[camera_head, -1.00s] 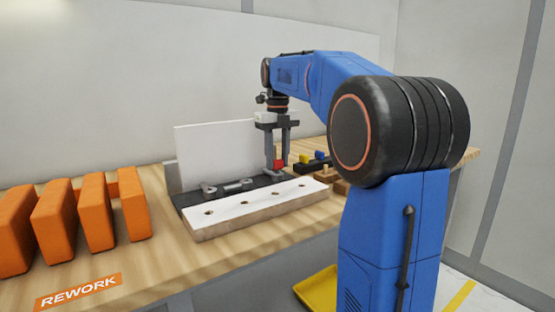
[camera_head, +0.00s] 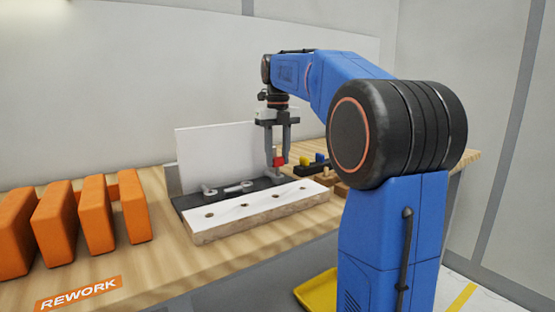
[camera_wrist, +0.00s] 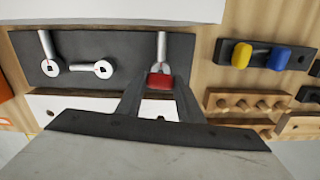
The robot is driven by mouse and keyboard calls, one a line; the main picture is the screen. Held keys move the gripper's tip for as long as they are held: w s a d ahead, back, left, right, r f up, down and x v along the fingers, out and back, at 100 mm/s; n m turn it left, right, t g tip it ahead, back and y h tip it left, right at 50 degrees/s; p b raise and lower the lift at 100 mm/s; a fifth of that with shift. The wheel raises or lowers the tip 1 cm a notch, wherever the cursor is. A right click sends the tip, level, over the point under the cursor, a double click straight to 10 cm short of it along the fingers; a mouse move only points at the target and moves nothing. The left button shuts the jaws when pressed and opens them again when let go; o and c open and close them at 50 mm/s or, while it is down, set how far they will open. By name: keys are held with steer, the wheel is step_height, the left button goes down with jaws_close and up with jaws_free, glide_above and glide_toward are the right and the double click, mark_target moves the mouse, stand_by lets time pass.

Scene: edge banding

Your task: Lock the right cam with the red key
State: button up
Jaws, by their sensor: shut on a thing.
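My gripper (camera_head: 277,168) is shut on the red key (camera_wrist: 159,81), which also shows between the fingers in the head view (camera_head: 279,161). The key is over the near end of the right cam (camera_wrist: 162,46) on the dark fixture (camera_wrist: 130,48). The right cam's lever points toward the upright white panel. The fingers and key hide its disc, so I cannot tell whether the key is seated in it. Further left are a cam with its lever toward the panel (camera_wrist: 46,55) and one with its lever pointing left (camera_wrist: 95,68).
A white-topped board with holes (camera_head: 215,216) lies in front of the fixture, and the white panel (camera_head: 215,150) stands behind. Right are a holder with yellow (camera_wrist: 241,55) and blue (camera_wrist: 278,58) keys and wooden pegged blocks (camera_wrist: 245,102). Orange blocks (camera_head: 130,208) stand left.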

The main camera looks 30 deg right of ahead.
steer(key=shift+r, duration=2.15)
